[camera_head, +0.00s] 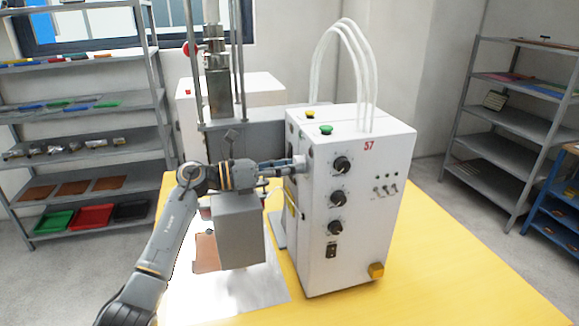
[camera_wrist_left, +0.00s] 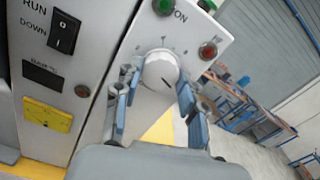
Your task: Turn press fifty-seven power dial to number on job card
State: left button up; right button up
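The press control box (camera_head: 345,235), a white cabinet with a red 57, stands on the yellow table. My left gripper (camera_head: 290,165) reaches its left side face. In the left wrist view, a white round dial (camera_wrist_left: 160,70) with a dark pointer line sits on a white panel with tick marks. My left gripper (camera_wrist_left: 158,92) has its blue-padded fingers spread on both sides of this dial, with a small gap at the left; contact at the right is unclear. The numbers are not readable. No job card can be made out for sure. My right gripper is out of view.
A RUN/DOWN rocker switch (camera_wrist_left: 63,32) and yellow label (camera_wrist_left: 47,114) are further left. Black knobs (camera_head: 338,197) line the front face. Shelves stand left (camera_head: 85,148) and right (camera_head: 510,125).

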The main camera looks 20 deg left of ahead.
pick_arm(q)
jog(key=shift+c, duration=0.9)
jog(key=n+p, duration=0.1)
jog(key=n, duration=0.4)
jog(key=o, duration=1.1)
jog(key=shift+a, duration=0.1)
